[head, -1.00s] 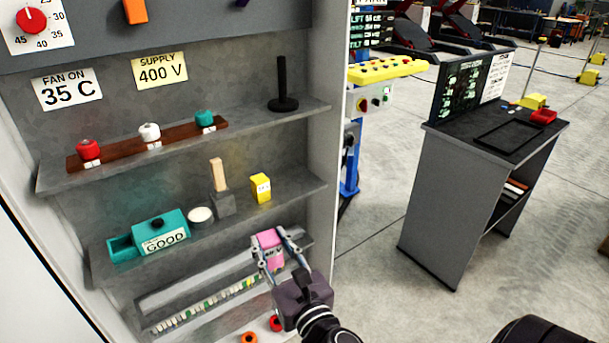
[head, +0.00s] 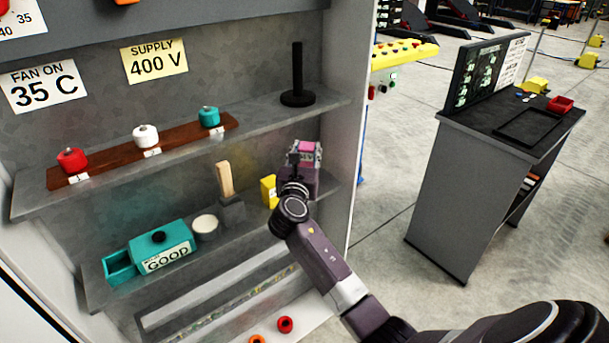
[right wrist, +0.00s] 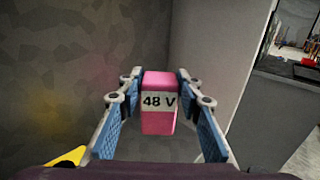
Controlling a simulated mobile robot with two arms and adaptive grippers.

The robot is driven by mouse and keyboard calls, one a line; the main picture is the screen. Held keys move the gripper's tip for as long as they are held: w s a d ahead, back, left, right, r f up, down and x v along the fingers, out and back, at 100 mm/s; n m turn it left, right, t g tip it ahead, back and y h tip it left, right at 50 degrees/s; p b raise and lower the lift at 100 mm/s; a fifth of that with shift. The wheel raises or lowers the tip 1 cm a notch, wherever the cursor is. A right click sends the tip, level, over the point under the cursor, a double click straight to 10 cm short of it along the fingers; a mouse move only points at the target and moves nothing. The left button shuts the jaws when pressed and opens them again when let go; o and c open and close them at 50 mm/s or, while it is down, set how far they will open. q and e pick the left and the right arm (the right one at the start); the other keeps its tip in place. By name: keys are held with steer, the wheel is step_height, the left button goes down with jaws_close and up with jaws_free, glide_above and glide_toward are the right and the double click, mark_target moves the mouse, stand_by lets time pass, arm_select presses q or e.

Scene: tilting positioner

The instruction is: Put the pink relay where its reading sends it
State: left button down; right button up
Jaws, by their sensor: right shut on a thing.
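The pink relay (head: 307,147) is a small block with a white label. In the right wrist view the relay (right wrist: 159,118) stands between the blue finger pads and its label reads "48 V". My right gripper (head: 305,160) is shut on it, raised in front of the cabinet's right side, above the middle shelf and near the yellow block (head: 269,191). The teal box (head: 161,247) labelled "GOOD" sits on that shelf at the left, its left end looking like an open tray. My left gripper is not in view.
The upper shelf holds a brown rack (head: 200,140) with red, white and teal knobs, and a black post (head: 297,85). A white round dish (head: 206,226) and a wooden-handled block (head: 226,190) stand mid-shelf. Signs read "SUPPLY 400 V" and "FAN ON 35 C". A grey desk (head: 460,190) stands right.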

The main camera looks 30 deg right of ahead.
steer(key=shift+f+b, duration=0.5)
steer(key=shift+f, duration=2.65)
steer(key=shift+f, duration=0.1)
steer(key=o, duration=1.1)
steer(key=shift+r, duration=0.2)
steer(key=shift+s+a+f, duration=0.15)
steer(key=shift+s+a, duration=0.1)
steer(key=shift+a, duration=0.05)
steer(key=v, duration=1.1)
steer(key=shift+s, duration=0.15)
